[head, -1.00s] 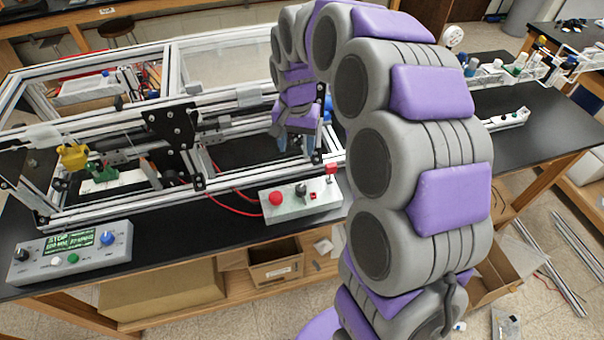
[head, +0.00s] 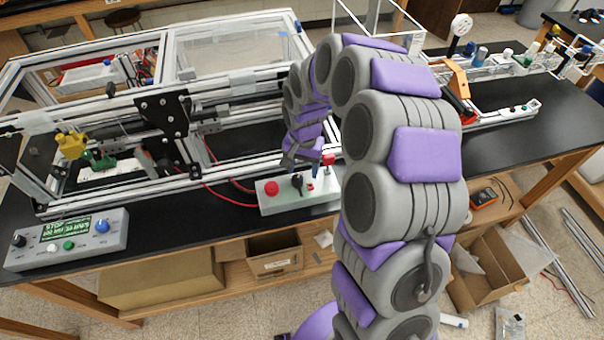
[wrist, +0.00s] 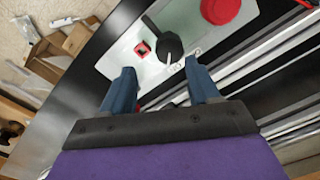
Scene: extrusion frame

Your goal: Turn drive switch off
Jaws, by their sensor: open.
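A pale control box (head: 275,203) sits on the black bench in front of the metal frame. It carries a red button (head: 271,188), a black rotary knob (head: 297,182), a small red switch (head: 310,187) and a red part at its right end. My gripper (head: 304,170) hangs just above the box near the knob. In the wrist view the open blue fingers (wrist: 161,85) point at the box face (wrist: 125,58). The black knob (wrist: 168,50) lies just beyond the fingertips, with the red switch (wrist: 142,48) beside it and the red button (wrist: 220,8) farther off. The fingers hold nothing.
The aluminium extrusion frame (head: 240,88) stands right behind the box. A second control box with a green display (head: 68,231) is at the left front. The bench front edge is close.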

